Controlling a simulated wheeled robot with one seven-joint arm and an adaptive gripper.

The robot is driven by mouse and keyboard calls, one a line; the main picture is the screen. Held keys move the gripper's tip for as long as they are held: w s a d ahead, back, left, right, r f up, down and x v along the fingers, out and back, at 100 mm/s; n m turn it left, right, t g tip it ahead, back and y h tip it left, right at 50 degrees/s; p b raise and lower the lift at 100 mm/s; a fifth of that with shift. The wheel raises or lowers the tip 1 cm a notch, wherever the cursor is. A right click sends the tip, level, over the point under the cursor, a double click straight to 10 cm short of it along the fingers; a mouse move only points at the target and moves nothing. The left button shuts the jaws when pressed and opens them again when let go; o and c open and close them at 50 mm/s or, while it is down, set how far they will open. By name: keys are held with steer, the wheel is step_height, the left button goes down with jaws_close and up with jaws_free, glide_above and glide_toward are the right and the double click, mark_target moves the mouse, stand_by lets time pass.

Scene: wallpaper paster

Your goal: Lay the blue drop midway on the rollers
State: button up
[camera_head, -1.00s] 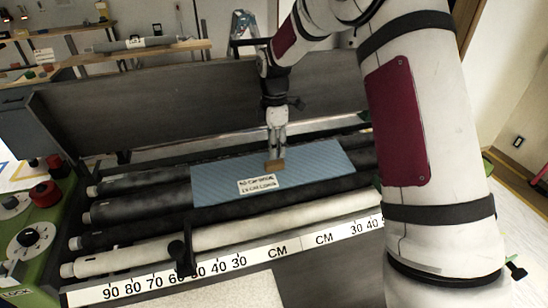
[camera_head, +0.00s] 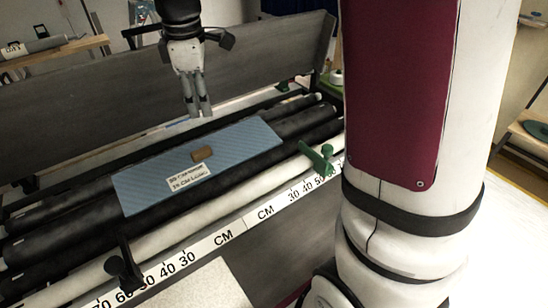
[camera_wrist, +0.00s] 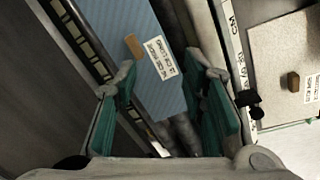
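The blue drop (camera_head: 245,146) is a flat blue sheet with a brown block (camera_head: 203,155) and a white printed label on it. It lies across the dark rollers (camera_head: 300,133) of the machine, slightly slanted in the picture. It also shows in the wrist view (camera_wrist: 165,95), with its brown block (camera_wrist: 134,46) beyond the fingers. My gripper (camera_head: 200,112) hangs above the sheet, apart from it. In the wrist view my gripper (camera_wrist: 165,85) has its two green-padded fingers wide apart with nothing between them.
A pale roller (camera_head: 190,241) and a centimetre scale (camera_head: 225,238) run along the front. A green clamp (camera_head: 318,158) and a black clamp (camera_head: 121,265) stand there. A tall grey panel (camera_head: 110,100) rises behind. A pale board with a brown block (camera_wrist: 293,82) lies in front.

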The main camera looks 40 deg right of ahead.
steer(key=s+r+m+t, duration=0.2)
steer(key=s+m, duration=1)
steer(key=s, duration=1.4)
steer(key=shift+s+m+t+y, duration=0.3)
steer(key=shift+m+t, duration=0.1)
steer(key=shift+d+r, duration=0.1)
steer(key=shift+r, duration=0.05)
